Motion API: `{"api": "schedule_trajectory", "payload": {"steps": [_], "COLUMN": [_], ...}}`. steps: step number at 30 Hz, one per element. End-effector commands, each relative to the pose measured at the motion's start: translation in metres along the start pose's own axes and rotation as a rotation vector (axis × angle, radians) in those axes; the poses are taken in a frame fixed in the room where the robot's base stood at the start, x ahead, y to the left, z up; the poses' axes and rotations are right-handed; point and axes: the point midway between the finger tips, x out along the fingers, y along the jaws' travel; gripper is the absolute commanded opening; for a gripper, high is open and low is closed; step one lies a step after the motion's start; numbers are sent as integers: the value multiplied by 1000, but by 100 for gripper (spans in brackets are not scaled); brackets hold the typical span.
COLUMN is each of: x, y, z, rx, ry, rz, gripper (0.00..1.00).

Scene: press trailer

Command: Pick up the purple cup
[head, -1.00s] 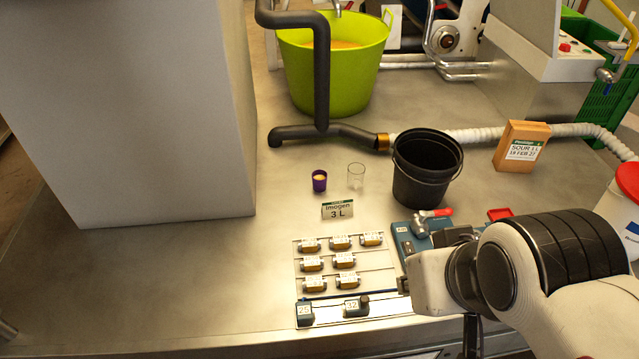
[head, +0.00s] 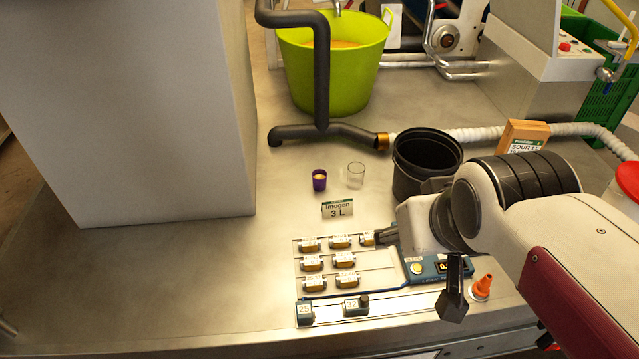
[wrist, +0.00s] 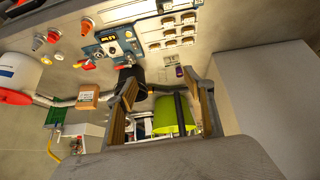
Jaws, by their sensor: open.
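The purple cup (head: 319,181) is small, stands upright on the metal counter in the head view, and shows something pale inside. In the wrist view it is a small purple spot (wrist: 179,71) near the tip of the right finger in the picture, though well beyond it. My gripper (head: 415,274) is open, over the right side of the label rack in the head view, to the right of and nearer than the cup. The wrist view shows its two fingers spread (wrist: 160,78) with nothing held between them.
A clear glass (head: 356,176) stands close right of the cup. A black bucket (head: 405,182) is to the right, a grey pipe (head: 322,80) behind, a large grey block (head: 130,120) to the left. Counter left of the cup is clear.

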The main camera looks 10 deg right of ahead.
Motion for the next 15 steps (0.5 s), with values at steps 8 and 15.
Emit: {"api": "schedule_trajectory", "payload": {"steps": [8,15], "x": [32,63], "y": [6,9], "z": [-57,-103], "rx": [-14,-30], "ry": [55,106], "rz": [20,31], "gripper": [53,53]}}
